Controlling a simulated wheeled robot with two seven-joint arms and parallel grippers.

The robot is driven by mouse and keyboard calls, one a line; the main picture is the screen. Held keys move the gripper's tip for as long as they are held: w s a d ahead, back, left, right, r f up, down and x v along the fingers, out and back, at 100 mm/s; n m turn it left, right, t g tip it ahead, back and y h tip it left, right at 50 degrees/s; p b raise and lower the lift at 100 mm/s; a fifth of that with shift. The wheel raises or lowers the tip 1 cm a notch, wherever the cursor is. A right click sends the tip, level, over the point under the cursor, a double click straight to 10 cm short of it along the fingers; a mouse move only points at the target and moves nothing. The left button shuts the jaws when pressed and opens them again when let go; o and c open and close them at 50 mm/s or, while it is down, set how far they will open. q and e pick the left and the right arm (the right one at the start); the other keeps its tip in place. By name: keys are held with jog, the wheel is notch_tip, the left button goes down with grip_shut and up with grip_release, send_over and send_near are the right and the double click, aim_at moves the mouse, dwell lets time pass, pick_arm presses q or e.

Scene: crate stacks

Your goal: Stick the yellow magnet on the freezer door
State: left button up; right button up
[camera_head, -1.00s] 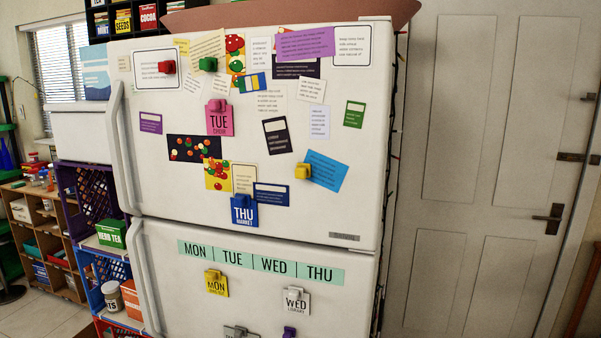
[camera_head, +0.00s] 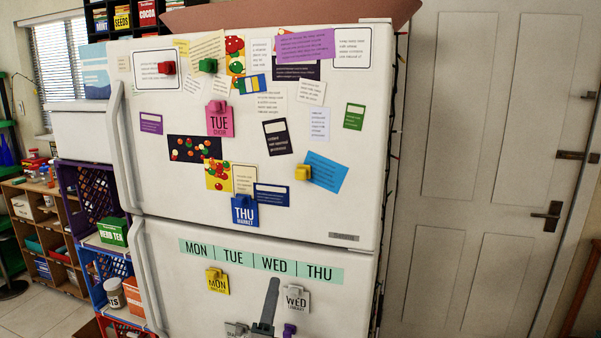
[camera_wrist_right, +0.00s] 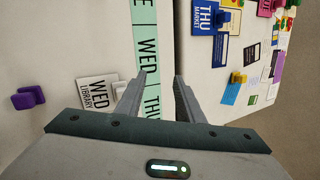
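A yellow block magnet (camera_head: 303,172) sits on the upper fridge door (camera_head: 340,205), at the left end of a blue card. It also shows in the right wrist view (camera_wrist_right: 238,77). Another yellow magnet (camera_head: 212,274) is on the yellow MON card on the lower door (camera_head: 185,295). I cannot tell which door is the freezer. My right gripper (camera_head: 270,300) is in front of the lower door, left of the WED card. In the right wrist view its fingers (camera_wrist_right: 160,85) are apart with nothing between them. My left gripper is not in view.
The green day strip (camera_head: 262,263) runs across the lower door. The WED card (camera_head: 296,298) and a purple magnet (camera_head: 289,330) are close to my right gripper. Long handles (camera_head: 148,270) line the doors' left edge. Crates (camera_head: 95,190) stand left; a closed room door (camera_head: 480,170) is right.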

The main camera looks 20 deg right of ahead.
jog(key=s+r+m+g, duration=0.2)
jog(key=r+m, duration=0.7)
jog(key=r, duration=0.5)
jog(key=s+r+m+g+p, duration=0.1)
jog(key=s+r+m+g, duration=0.2)
jog(key=r, duration=1.1)
jog(key=s+m, duration=0.2)
jog(key=m, duration=0.3)
jog(key=shift+d+r+m, duration=0.4)
jog(key=shift+d+p, duration=0.1)
jog(key=shift+p, duration=0.2)
